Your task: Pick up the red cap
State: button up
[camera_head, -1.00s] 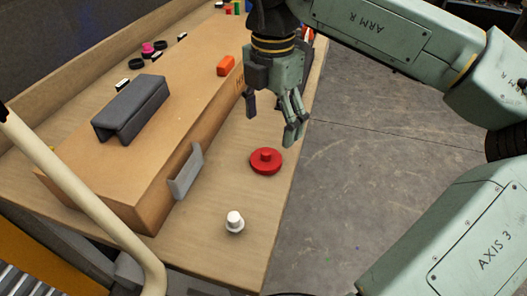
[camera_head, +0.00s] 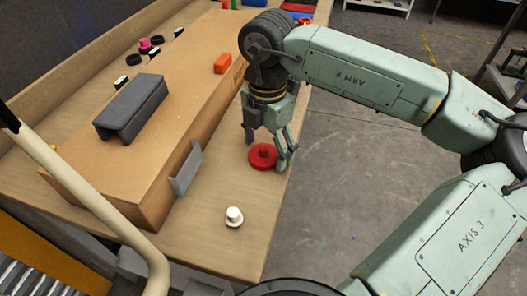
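The red cap (camera_head: 262,157), a flat round disc with a small knob on top, lies on the wooden table near its right edge. My gripper (camera_head: 265,150) points down at it from above and behind. Its fingers are spread apart, one at the left behind the cap and the others at its right side. The right fingers overlap the cap's right rim in the picture; I cannot tell whether they touch it. The cap looks to be resting on the table.
A white knobbed cap (camera_head: 234,217) stands nearer on the table (camera_head: 215,250). A large cardboard-brown box (camera_head: 130,175) with a dark grey channel piece (camera_head: 132,108) on top lies left. A grey bracket (camera_head: 186,170) leans at its side. A beige tube (camera_head: 90,205) crosses the left foreground.

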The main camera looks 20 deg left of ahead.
jog(key=c, duration=0.8)
jog(key=shift+o, duration=0.2)
jog(key=shift+r, duration=0.1)
